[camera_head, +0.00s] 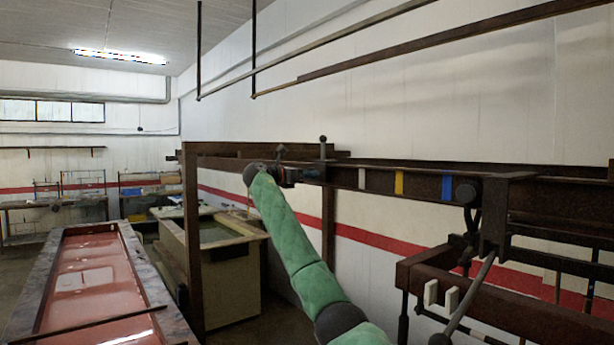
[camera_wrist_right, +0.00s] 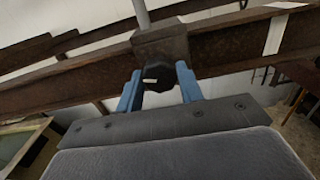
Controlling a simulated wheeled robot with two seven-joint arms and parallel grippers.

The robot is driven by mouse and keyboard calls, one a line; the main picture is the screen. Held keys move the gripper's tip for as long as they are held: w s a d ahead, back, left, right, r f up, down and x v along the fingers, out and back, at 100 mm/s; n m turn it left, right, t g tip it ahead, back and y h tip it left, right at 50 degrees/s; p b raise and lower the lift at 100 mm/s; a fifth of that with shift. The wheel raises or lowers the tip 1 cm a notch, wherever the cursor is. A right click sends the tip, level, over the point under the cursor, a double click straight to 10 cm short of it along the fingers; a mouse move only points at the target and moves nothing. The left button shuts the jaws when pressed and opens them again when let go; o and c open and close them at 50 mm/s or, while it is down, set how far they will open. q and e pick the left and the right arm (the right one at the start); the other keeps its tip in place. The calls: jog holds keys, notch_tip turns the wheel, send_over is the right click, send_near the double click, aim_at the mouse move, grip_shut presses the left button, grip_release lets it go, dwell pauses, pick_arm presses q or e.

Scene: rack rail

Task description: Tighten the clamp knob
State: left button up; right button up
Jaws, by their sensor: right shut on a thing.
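The clamp knob (camera_wrist_right: 157,75) is dark and round with a short pale mark that lies nearly level. It sits on the front of a brown clamp block (camera_wrist_right: 163,46) on the rail, and a grey post (camera_wrist_right: 142,14) rises from the block. The two blue fingers of my right gripper (camera_wrist_right: 159,84) stand on either side of the knob and are shut on it. In the head view my right gripper (camera_head: 290,177) is at the rail (camera_head: 430,184), beside the upright post with a ball end (camera_head: 323,148); the knob is hidden there. My left gripper is not in view.
The rail carries white, yellow (camera_head: 399,183) and blue (camera_head: 447,187) bands. A brown frame with hanging levers (camera_head: 490,240) stands at the right. A brown upright (camera_head: 193,250), a tank (camera_head: 225,270) and a long red-topped table (camera_head: 90,275) are at the left.

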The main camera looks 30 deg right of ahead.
pick_arm(q)
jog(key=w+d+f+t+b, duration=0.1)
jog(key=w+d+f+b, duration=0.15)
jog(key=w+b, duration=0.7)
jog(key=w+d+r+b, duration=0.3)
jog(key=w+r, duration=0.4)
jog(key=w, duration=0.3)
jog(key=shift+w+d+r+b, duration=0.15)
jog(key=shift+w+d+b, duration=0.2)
jog(key=shift+b, duration=0.2)
pick_arm(e)
jog(key=m, duration=3)
jog(key=shift+f, duration=0.25)
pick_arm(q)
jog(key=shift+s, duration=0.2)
pick_arm(e)
jog(key=shift+m, duration=0.3)
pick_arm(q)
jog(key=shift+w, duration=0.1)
pick_arm(e)
jog(key=o, duration=1)
